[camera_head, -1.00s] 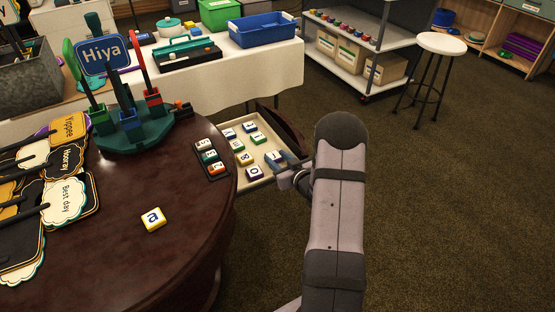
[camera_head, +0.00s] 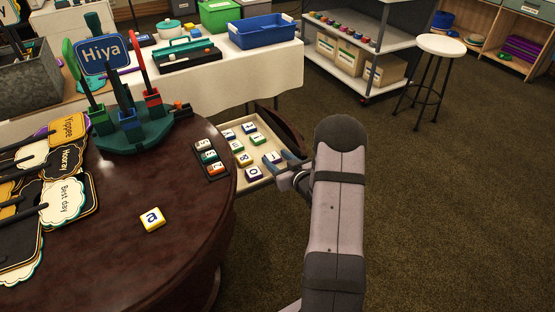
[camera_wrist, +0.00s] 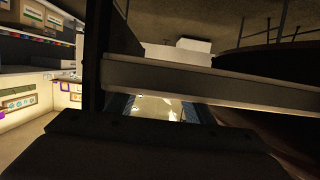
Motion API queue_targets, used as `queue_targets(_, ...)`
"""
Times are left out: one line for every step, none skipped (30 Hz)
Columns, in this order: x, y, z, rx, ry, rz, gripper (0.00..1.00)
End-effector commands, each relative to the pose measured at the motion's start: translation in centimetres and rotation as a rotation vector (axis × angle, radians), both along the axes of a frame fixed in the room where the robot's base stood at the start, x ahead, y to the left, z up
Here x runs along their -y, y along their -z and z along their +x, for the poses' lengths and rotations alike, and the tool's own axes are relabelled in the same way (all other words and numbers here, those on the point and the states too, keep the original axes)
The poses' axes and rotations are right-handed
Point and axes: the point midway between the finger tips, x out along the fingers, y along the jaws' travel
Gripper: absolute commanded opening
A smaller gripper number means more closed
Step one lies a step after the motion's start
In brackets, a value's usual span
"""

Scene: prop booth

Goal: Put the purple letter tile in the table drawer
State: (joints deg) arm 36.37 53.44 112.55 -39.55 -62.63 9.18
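The table drawer (camera_head: 265,181) is pulled out from the round dark table and holds several letter and number tiles. A tile with bluish-purple sides (camera_head: 253,174) lies near its front left; whether it is purple or dark blue is hard to tell. Another white-topped tile (camera_head: 273,158) lies right by my gripper. My gripper (camera_head: 287,161) is at the right side of the drawer, fingers low near that tile. In the wrist view, my gripper's blue fingers (camera_wrist: 157,108) are apart, with pale drawer floor between them; a drawer wall (camera_wrist: 200,80) crosses in front.
A dark tray of number tiles (camera_head: 211,160) sits at the table edge by the drawer. Signs and a green stand (camera_head: 128,138) fill the table's left and back.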

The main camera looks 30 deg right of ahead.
Motion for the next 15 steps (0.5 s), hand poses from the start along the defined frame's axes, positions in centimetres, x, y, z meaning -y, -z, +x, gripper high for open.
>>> queue_targets(-0.4, 1.6, -0.7, -0.036, 0.000, 0.011, 0.55)
queue_targets(-0.4, 1.6, -0.7, -0.036, 0.000, 0.011, 0.55)
queue_targets(-0.4, 1.5, -0.7, -0.036, 0.000, 0.011, 0.55)
queue_targets(-0.3, 1.5, -0.7, -0.036, 0.000, 0.010, 0.55)
queue_targets(-0.3, 1.4, -0.7, -0.036, 0.000, 0.010, 0.55)
queue_targets(-0.3, 1.3, -0.7, -0.036, 0.000, 0.010, 0.55)
queue_targets(-0.3, 1.1, -0.7, -0.036, 0.000, 0.010, 0.55)
queue_targets(-0.3, 0.9, -0.7, -0.036, 0.000, 0.010, 0.55)
queue_targets(-0.3, 0.6, -0.7, -0.036, 0.000, 0.010, 0.55)
queue_targets(-0.3, 0.3, -0.7, -0.036, 0.000, 0.010, 0.55)
queue_targets(-0.3, 0.0, -0.7, -0.035, 0.000, 0.010, 0.55)
queue_targets(-0.2, 0.0, -1.1, -0.036, 0.002, 0.011, 0.55)
queue_targets(-0.2, -0.1, -1.6, -0.036, 0.003, 0.011, 0.55)
queue_targets(-0.1, -0.2, -2.1, -0.035, 0.004, 0.010, 0.55)
queue_targets(-0.1, -0.5, -2.7, -0.034, 0.005, 0.011, 0.55)
